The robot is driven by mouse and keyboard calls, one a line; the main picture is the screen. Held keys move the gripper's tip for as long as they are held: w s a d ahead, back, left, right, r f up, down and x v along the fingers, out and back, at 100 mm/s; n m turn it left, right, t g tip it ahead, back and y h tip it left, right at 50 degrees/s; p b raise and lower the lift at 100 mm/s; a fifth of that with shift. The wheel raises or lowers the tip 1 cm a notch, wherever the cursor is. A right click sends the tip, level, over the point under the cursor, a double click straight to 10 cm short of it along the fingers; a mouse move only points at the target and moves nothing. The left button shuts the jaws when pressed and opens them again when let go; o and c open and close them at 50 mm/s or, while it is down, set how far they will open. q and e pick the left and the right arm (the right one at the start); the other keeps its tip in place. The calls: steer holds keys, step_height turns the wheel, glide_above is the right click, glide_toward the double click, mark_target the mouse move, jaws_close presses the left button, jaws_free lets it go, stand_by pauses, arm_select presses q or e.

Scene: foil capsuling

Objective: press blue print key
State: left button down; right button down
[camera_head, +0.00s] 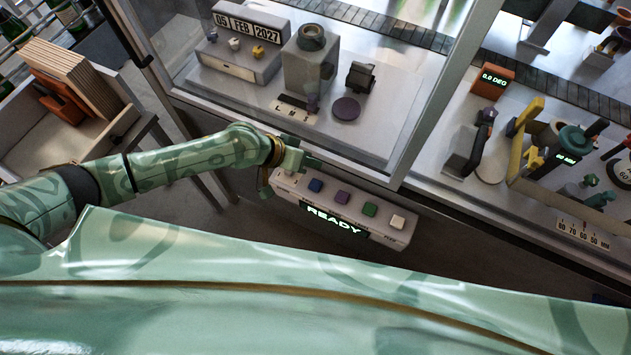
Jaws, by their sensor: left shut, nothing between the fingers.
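The blue key (316,185) is the leftmost visible key on a grey key panel (385,237). To its right sit a purple key (342,197), a green key (370,209) and a white key (398,222). The panel's front display (334,221) reads READY in light letters. My left gripper (306,166) is shut and empty, just above and left of the blue key, over the panel's left end. I cannot tell whether it touches the panel. My right gripper is not in view.
A glass-fronted cabinet stands behind the panel, with a date unit (240,48) reading 05 FEB 2027 and a grey press-like block (311,65). At right, a bench holds an orange display (492,80) and gauges. At left, a wooden crate (62,135) holds boards.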

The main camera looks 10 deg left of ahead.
arm_select(q)
steer(key=b, duration=0.7)
glide_above(311, 186)
step_height(311, 186, down, 7)
steer(key=shift+f, duration=0.15)
steer(key=shift+w+f+b, duration=0.1)
steer(key=shift+f+b, duration=0.45)
steer(key=shift+f, duration=0.2)
stand_by(1.1)
steer(key=shift+f+b, duration=0.3)
steer(key=shift+f, duration=0.1)
steer(key=shift+f+b, duration=0.4)
steer(key=shift+f, duration=0.15)
stand_by(0.5)
steer(key=shift+r, duration=0.15)
steer(key=shift+r+p, duration=0.85)
steer(key=shift+p, duration=0.05)
